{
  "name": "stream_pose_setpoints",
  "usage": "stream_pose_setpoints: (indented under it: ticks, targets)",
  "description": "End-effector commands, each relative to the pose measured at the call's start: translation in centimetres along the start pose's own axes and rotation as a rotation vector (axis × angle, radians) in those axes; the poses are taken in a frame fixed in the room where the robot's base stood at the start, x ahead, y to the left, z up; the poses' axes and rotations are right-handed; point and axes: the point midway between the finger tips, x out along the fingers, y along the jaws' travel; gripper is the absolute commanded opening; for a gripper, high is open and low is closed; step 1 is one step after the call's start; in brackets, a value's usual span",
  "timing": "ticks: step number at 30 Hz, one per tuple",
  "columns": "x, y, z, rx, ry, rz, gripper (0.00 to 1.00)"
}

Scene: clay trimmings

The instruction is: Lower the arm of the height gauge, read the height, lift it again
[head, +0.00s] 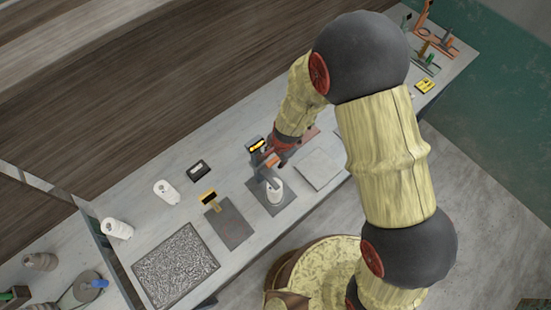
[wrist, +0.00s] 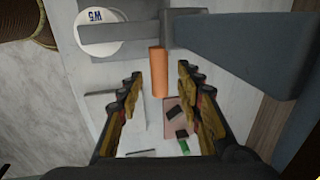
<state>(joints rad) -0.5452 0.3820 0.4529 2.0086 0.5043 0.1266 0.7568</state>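The height gauge stands on a dark base plate (head: 285,205). Its thick grey column fills the upper right of the wrist view (wrist: 235,45). A grey arm (wrist: 125,32) reaches left from it over a white round piece marked W5 (wrist: 98,42), which also shows in the head view (head: 275,192). In the wrist view I cannot tell whether the arm touches the piece. An orange handle (wrist: 158,75) projects from the arm. My gripper (wrist: 160,85) is open, with its fingers on either side of the handle and gaps showing. In the head view my gripper (head: 281,150) is above the gauge.
A yellow-lit display (head: 255,146) is behind the gauge. A pale tile (head: 318,170) lies to the right, a dark plate (head: 232,224) and speckled mat (head: 175,268) to the left. White rolls (head: 166,192) and a black box (head: 198,170) stand along the back.

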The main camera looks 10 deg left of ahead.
Motion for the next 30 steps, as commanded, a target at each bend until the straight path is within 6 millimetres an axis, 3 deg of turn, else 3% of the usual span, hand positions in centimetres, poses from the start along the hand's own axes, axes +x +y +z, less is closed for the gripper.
stream_pose_setpoints:
  ticks: [9,27,30]
  targets:
    - [0.28,0.02,0.01,0.000,0.000,0.000,0.36]
    - [0.26,0.01,0.00,0.000,0.000,0.000,0.02]
    - [0.26,0.01,0.00,0.000,0.000,0.000,0.00]
